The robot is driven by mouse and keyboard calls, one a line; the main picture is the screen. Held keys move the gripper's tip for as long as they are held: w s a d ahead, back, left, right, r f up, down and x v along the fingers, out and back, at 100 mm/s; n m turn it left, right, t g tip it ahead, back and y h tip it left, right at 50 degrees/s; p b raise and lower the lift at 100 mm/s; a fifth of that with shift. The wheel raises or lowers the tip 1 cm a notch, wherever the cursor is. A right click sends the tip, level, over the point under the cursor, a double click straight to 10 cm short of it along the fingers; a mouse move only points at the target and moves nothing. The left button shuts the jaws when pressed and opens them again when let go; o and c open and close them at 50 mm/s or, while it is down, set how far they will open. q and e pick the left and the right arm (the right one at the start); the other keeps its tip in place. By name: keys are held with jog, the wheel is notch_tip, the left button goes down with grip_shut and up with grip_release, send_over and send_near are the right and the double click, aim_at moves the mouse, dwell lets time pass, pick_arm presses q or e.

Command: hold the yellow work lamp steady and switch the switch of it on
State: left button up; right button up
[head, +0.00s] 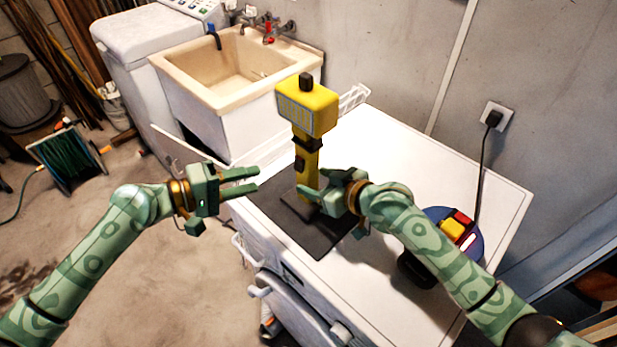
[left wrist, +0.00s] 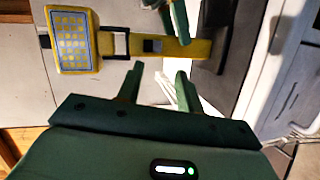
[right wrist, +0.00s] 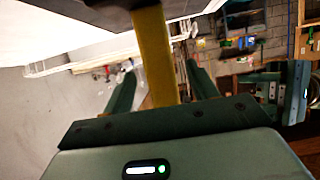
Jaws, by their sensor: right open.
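The yellow work lamp (head: 306,108) stands upright on a dark mat (head: 325,240) on the white machine top. Its dark switch (head: 300,163) is on the stem, below a black bracket; it also shows in the left wrist view (left wrist: 152,46). I cannot tell the switch's position. My right gripper (head: 312,183) is open at the lower stem; in the right wrist view the yellow stem (right wrist: 154,55) lies between its fingers. My left gripper (head: 257,179) is open and empty, left of the lamp, its fingertips pointing at the stem and apart from it.
A blue round object with red and yellow parts (head: 455,228) sits on the machine top behind my right forearm. A cream sink (head: 190,65) stands behind left. A wall outlet (head: 497,117) with a black cord is at right. The machine top right of the lamp is mostly clear.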

aim_at(314, 181)
jog(key=shift+x, duration=1.85)
